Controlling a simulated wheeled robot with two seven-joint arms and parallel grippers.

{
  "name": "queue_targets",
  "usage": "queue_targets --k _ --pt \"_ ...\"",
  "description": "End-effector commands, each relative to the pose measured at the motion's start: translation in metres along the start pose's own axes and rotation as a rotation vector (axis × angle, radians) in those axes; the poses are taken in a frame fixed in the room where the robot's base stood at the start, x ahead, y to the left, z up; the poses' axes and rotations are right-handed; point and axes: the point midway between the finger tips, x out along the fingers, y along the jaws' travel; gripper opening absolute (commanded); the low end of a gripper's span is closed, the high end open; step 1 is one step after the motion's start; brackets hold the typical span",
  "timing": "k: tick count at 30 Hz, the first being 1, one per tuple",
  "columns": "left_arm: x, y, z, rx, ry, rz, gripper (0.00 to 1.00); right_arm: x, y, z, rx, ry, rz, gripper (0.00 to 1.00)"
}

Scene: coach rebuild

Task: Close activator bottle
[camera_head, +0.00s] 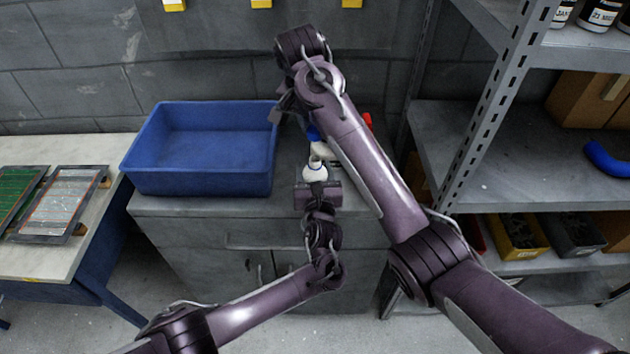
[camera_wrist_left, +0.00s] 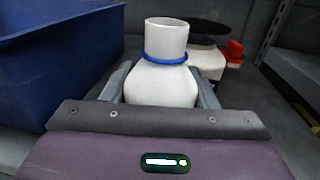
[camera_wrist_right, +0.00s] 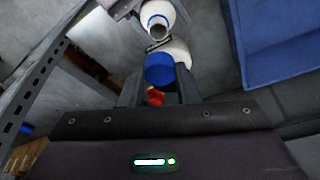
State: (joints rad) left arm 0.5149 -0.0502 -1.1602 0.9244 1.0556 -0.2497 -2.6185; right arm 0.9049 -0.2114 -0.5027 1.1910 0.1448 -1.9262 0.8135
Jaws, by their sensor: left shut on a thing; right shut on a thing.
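A white bottle (camera_wrist_left: 168,80) with a blue ring and an uncapped neck stands upright between the fingers of my left gripper (camera_wrist_left: 165,95). In the head view, the bottle (camera_head: 315,172) is over the cabinet front, with my left gripper (camera_head: 317,188) around it. The bottle's open mouth shows in the right wrist view (camera_wrist_right: 160,24). My right gripper (camera_wrist_right: 160,85) is shut on a blue cap (camera_wrist_right: 160,70), close to the bottle and apart from its mouth. In the head view, a bit of blue (camera_head: 312,132) shows beside my right arm, which hides most of that gripper.
A blue bin (camera_head: 200,185) stands left of the bottle on the grey cabinet (camera_head: 215,208). Another white container (camera_wrist_left: 208,64) and a red cap (camera_wrist_left: 234,50) are behind the bottle. A metal shelf rack (camera_head: 480,130) stands at the right. A workbench (camera_head: 45,258) is at the left.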

Motion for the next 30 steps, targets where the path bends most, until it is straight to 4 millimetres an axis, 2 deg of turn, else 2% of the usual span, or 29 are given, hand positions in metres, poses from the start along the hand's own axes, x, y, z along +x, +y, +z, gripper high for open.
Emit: queue_targets --k 5,16,30 --pt "0.000 0.000 0.000 0.000 0.001 0.000 0.12 0.003 0.000 0.001 0.000 -0.001 0.001 0.08" --pt "0.000 0.000 0.000 0.001 0.001 0.000 0.12 0.047 0.001 0.014 0.000 0.003 0.001 0.08" --pt "0.000 0.000 -0.001 0.001 0.001 0.000 0.12 0.048 0.000 0.014 0.000 0.004 0.000 0.08"
